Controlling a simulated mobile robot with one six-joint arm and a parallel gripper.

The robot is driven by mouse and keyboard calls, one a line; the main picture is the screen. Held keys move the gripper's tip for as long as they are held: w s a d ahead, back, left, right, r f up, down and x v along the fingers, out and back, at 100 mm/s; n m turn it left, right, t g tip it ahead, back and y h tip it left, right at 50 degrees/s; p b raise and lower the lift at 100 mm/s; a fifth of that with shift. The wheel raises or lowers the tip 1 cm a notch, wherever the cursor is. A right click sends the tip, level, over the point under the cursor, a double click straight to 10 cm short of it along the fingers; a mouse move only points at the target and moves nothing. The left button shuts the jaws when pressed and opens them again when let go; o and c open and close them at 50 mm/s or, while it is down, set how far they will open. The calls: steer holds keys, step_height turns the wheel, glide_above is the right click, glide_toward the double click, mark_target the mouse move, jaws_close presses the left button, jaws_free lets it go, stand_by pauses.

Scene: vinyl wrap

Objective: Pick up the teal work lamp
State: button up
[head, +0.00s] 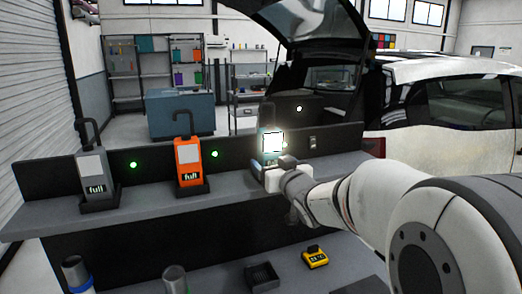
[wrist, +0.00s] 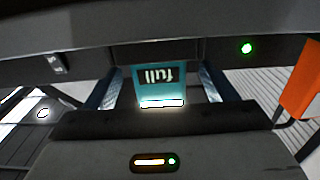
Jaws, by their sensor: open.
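The teal work lamp (head: 262,132) stands on the shelf at the right of the row in the head view, its white panel glowing brightly. My gripper (head: 279,167) is in front of its lower part and hides some of it. In the wrist view the teal lamp (wrist: 160,76) appears upside down, with a dark "full" display and a lit edge. My gripper's two fingers (wrist: 161,86) are apart, one on each side of the lamp's body. A gap seems to show beside each finger; contact cannot be told. The lamp's base is hidden in the head view.
A grey lamp (head: 92,168) and an orange lamp (head: 189,154) stand in docks on the same grey shelf (head: 140,202), to the left. The orange lamp also shows in the wrist view (wrist: 301,82). A dark back panel (head: 234,149) runs behind them. A yellow device (head: 315,258) lies lower down.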

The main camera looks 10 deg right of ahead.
steer(key=w, duration=0.3)
steer(key=shift+w+a+p, duration=0.25)
steer(key=shift+w+p, duration=0.05)
steer(key=shift+c, duration=0.5)
steer(key=c, duration=1.2)
